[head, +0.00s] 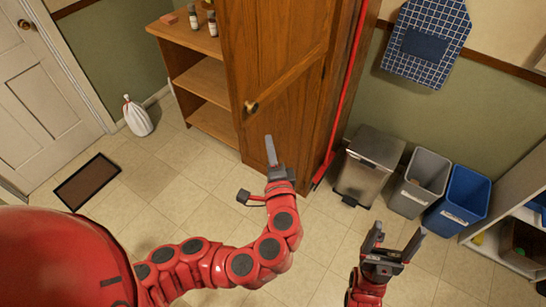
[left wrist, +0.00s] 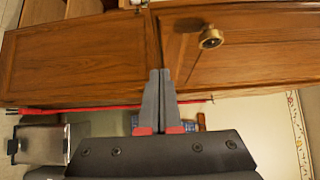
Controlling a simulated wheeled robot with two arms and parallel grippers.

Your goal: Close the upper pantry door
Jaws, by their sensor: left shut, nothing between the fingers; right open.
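The tall wooden pantry (head: 290,110) stands at the top centre of the head view. Its upper door (head: 270,40) has a brass knob (head: 251,106) near its left edge. In the left wrist view, the upper door (left wrist: 265,55) is on the right, with the knob (left wrist: 210,38) showing; the lower door (left wrist: 80,55) is on the left. I cannot tell whether a small gap remains at the upper door. My left gripper (head: 269,140) is shut and empty, in front of the pantry below the knob. Its fingertips (left wrist: 160,72) overlap the seam between the doors. My right gripper (head: 398,233) is open and empty, lower right.
A wooden shelf unit (head: 200,78) with small jars stands left of the pantry. A red pole (head: 348,90) leans at its right side. A steel bin (head: 368,165), a grey bin (head: 420,180) and a blue bin (head: 462,198) stand right. Open floor lies left of my arm.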

